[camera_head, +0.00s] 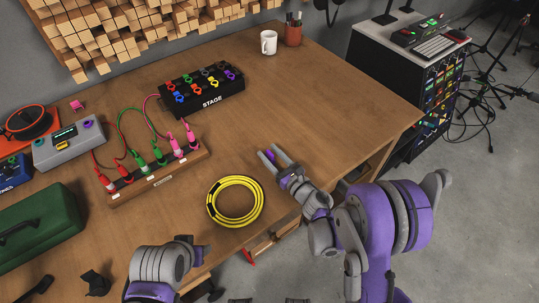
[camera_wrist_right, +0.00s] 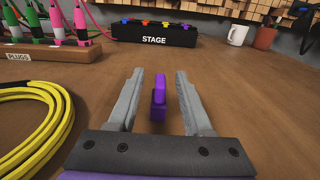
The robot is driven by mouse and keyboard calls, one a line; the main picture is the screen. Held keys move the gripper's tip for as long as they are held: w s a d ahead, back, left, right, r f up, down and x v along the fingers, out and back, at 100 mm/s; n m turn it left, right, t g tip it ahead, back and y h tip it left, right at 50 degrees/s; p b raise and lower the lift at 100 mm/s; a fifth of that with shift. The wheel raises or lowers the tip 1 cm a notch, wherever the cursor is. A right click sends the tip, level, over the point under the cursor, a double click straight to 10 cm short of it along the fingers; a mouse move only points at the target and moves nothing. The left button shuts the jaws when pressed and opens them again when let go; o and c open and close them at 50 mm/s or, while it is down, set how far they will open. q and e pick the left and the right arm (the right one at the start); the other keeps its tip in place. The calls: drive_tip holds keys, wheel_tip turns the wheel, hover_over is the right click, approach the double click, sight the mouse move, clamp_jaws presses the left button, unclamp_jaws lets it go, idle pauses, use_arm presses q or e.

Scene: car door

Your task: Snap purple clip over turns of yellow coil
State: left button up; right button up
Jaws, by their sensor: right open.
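The yellow coil (camera_head: 235,202) lies flat on the wooden table near its front edge, with a few dark bands around its turns. Part of it shows at the left in the right wrist view (camera_wrist_right: 35,125). The purple clip (camera_wrist_right: 158,100) stands upright on the table between the fingers of my right gripper (camera_wrist_right: 160,90), with a gap on both sides. In the head view the clip (camera_head: 271,155) is a small purple spot between the open fingers. My right gripper is right of and beyond the coil. My left arm shows at the bottom, but its fingers cannot be made out.
A wooden plug strip (camera_head: 155,175) with several coloured plugs lies left of the coil. A black stage box (camera_head: 202,92) is behind it. A white mug (camera_head: 268,42) and a pen pot (camera_head: 292,35) stand at the back. The table right of the stage box is clear.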

drive_tip(key=shift+w+a, duration=0.15)
drive_tip(key=shift+w, duration=0.05)
clamp_jaws()
